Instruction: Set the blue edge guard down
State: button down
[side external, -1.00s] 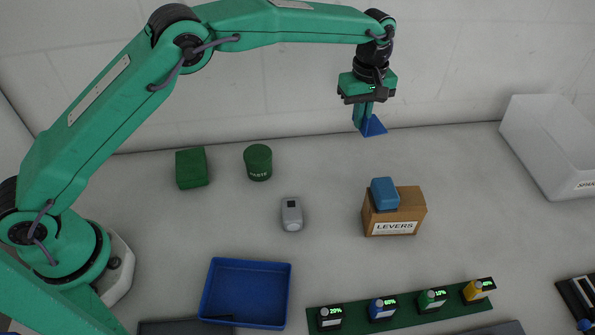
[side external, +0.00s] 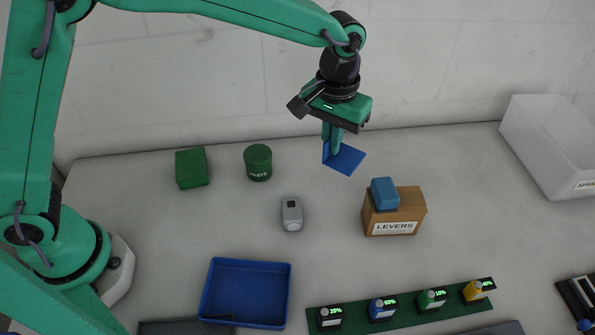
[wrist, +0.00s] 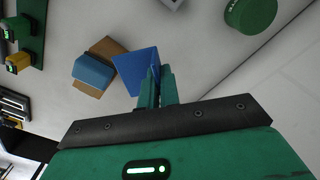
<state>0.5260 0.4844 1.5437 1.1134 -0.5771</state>
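The blue edge guard (side external: 346,160) is an L-shaped piece with two flat flanges. My gripper (side external: 334,146) is shut on one flange and holds the guard in the air above the back of the table, left of and behind the LEVERS box. In the wrist view the guard (wrist: 136,70) shows at the fingertips of my gripper (wrist: 156,80), with its wide flange spread out to the left. The fingers hide part of the gripped flange.
The brown LEVERS box (side external: 415,207) has a blue block (side external: 384,193) on top. A blue tray (side external: 207,292), grey device (side external: 292,214), green WASTE can (side external: 258,163) and green block (side external: 191,168) stand on the table. A white bin (side external: 540,150) is at right. The table's middle has free room.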

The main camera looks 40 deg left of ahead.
jog(key=s+a+f+m, duration=0.1)
jog(key=s+a+m, duration=0.3)
jog(key=s+m, duration=0.3)
jog(key=s+a+f+m, duration=0.1)
jog(key=s+a+m, duration=0.3)
jog(key=s, duration=1.2)
jog(key=m, duration=0.3)
jog(key=shift+s+f, duration=0.2)
jog(key=shift+f, duration=0.2)
jog(key=shift+w+a, duration=0.1)
jog(key=shift+a, duration=0.05)
jog(key=w+a+f, duration=0.2)
jog(key=w, duration=0.1)
jog(key=w+a+f, duration=0.2)
jog(key=a, duration=0.1)
jog(key=w+a+f, duration=0.2)
jog(key=w+f, duration=0.1)
jog(key=shift+w+a, duration=0.3)
jog(key=shift+w, duration=0.05)
jog(key=shift+f, duration=2)
jog(key=shift+f, duration=0.1)
